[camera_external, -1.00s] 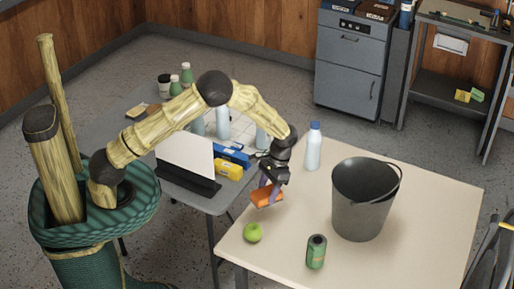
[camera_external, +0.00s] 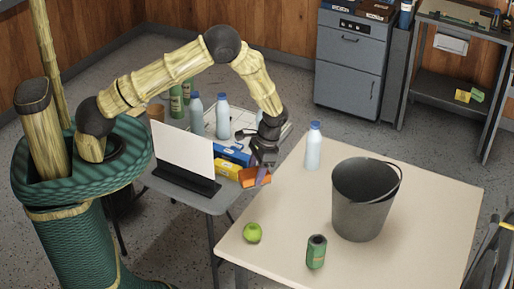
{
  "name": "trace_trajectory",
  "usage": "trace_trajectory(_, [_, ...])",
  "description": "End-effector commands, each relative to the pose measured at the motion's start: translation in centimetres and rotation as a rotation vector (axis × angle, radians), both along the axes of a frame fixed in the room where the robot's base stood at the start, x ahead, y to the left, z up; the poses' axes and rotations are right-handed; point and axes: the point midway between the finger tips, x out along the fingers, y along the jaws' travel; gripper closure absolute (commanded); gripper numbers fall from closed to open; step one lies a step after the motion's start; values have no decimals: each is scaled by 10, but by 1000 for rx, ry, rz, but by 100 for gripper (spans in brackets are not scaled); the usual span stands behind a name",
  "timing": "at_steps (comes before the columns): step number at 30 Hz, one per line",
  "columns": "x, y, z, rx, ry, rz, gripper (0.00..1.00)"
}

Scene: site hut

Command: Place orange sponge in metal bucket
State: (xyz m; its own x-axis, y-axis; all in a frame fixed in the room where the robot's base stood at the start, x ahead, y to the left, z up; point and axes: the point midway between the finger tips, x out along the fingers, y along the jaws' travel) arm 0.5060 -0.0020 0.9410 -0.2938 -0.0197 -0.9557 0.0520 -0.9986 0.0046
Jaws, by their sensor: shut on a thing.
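The orange sponge (camera_external: 252,178) is between the fingers of my gripper (camera_external: 258,174), which is shut on it. They are in the air near the left edge of the beige table, where it meets the grey table. The dark metal bucket (camera_external: 361,215) stands upright on the beige table, to the right of my gripper and apart from it. Its handle rests at the rim on the right. The bucket's floor is hidden.
On the beige table (camera_external: 430,200) stand a white bottle (camera_external: 313,150), a green apple (camera_external: 252,232) and a green can (camera_external: 316,252). The grey table (camera_external: 160,183) at left holds a white panel (camera_external: 184,152), bottles and blue and yellow boxes.

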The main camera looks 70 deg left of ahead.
Motion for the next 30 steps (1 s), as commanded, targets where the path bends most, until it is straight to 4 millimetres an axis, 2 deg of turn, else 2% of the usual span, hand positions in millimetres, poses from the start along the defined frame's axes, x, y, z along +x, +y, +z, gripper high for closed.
trace_trajectory(1, [-3, 0, 15, 2, 1, -8, 73])
trace_trajectory(8, [-12, 1, 30, 4, 3, -44, 73])
trace_trajectory(26, [-14, 2, 29, 5, 1, -52, 73])
trace_trajectory(30, [-7, 0, 28, 4, 1, -17, 73])
